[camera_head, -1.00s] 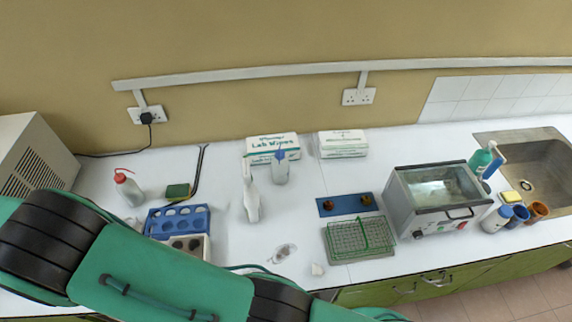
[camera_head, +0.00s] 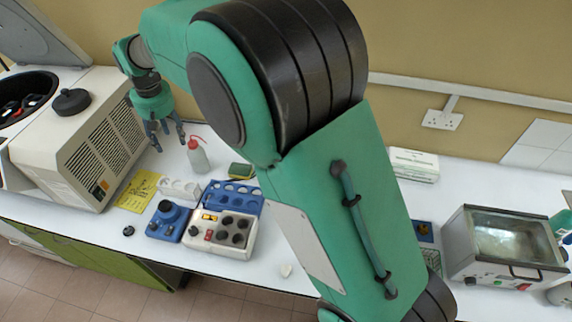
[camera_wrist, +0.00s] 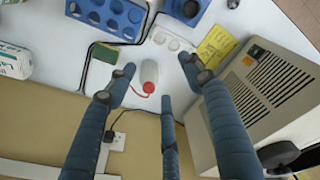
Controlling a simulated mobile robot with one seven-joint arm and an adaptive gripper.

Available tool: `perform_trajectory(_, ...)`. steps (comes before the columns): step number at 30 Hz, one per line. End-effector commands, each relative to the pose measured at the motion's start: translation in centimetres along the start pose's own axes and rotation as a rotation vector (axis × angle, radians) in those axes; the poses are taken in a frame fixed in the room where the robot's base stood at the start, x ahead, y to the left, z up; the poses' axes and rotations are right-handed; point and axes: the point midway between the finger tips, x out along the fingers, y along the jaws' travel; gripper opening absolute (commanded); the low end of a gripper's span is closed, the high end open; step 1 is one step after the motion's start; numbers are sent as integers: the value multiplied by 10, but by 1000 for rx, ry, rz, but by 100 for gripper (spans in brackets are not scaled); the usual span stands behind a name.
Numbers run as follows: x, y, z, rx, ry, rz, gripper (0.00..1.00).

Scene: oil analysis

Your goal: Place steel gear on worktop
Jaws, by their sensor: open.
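I cannot make out a steel gear in either current view; my arm covers much of the middle of the worktop in the head view. The white worktop (camera_head: 65,212) runs along the wall. My gripper (camera_head: 167,142) hangs above its back left part, fingers pointing down, in front of the vented side of the centrifuge. In the wrist view my gripper (camera_wrist: 165,85) has its three fingers spread, with nothing held between them. A white wash bottle (camera_head: 198,157) with a red spout stands just right of the fingers; it also shows beyond the fingertips in the wrist view (camera_wrist: 149,72).
The centrifuge (camera_head: 82,130), lid raised, stands at left. A yellow sheet (camera_head: 138,190), white holder (camera_head: 178,189), blue rack (camera_head: 245,207), blue device (camera_head: 160,228) and white knobbed block (camera_head: 213,247) crowd nearby. A water bath (camera_head: 500,262) stands at right. The front left edge is mostly clear.

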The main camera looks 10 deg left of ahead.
Motion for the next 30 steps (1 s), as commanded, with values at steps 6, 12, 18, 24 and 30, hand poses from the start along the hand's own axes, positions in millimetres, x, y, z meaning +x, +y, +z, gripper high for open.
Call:
perform_trajectory(6, -61, 62, 63, 120, 33, 22, 52)
perform_trajectory(12, -108, 105, 125, 225, 62, 43, 52)
perform_trajectory(18, -150, 138, 193, 330, 91, 67, 52)
perform_trajectory(24, -185, 159, 263, 434, 120, 92, 52)
perform_trajectory(30, -213, 169, 334, 538, 149, 120, 52)
